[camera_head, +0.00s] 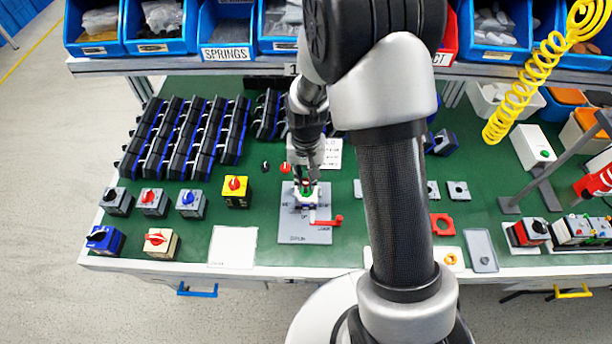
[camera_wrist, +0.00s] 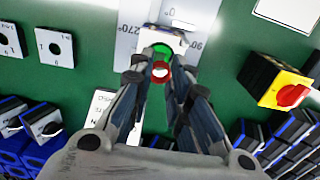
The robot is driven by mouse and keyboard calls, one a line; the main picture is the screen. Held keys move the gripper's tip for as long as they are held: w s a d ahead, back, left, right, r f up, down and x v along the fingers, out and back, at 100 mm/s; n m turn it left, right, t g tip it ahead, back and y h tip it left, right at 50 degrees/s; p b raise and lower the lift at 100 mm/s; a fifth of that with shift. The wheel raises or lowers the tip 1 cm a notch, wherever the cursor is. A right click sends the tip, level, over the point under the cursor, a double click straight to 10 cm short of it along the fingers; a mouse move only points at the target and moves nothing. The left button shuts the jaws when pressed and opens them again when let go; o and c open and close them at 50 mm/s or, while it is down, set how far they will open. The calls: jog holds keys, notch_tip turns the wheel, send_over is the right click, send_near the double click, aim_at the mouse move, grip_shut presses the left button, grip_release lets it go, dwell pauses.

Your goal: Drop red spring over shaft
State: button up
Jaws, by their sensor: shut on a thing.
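The red spring (camera_wrist: 161,69) shows as a small red ring with a pale centre between my gripper's fingertips (camera_wrist: 160,78) in the wrist view. My gripper is shut on it and points down. Just beyond the spring is a green round part (camera_wrist: 160,49) on a white and blue switch body (camera_wrist: 172,40). This body also shows in the head view (camera_head: 306,201), standing on a grey marked fixture plate (camera_head: 305,233). My gripper (camera_head: 306,181) is right above it there. The shaft itself is hidden or too small to make out. I cannot tell whether the spring touches the green part.
A red lever (camera_head: 328,221) lies at the plate's right. Finished switches, among them a yellow one with a red knob (camera_head: 236,190), stand to the left. A white sheet (camera_head: 233,247) lies front left. Blue bins (camera_head: 225,30) line the back.

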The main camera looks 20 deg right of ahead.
jog(key=shift+f, duration=0.15)
jog(key=shift+f+b, duration=0.8)
jog(key=shift+f, duration=0.2)
jog(key=o, duration=0.7)
jog(key=shift+o, duration=0.2)
notch_tip(320, 180, up, 12)
jog(key=shift+r, duration=0.1)
jog(key=s+r+n+t, duration=0.1)
jog(key=s+r+t, duration=0.1)
jog(key=s+r, duration=0.6)
jog(key=s+r+n+t, duration=0.2)
jog(key=s+r, duration=0.5)
jog(key=s, duration=0.6)
jog(key=shift+s+r+n+t, duration=0.2)
jog(key=shift+r+n+t, duration=0.1)
jog(key=shift+r, duration=0.05)
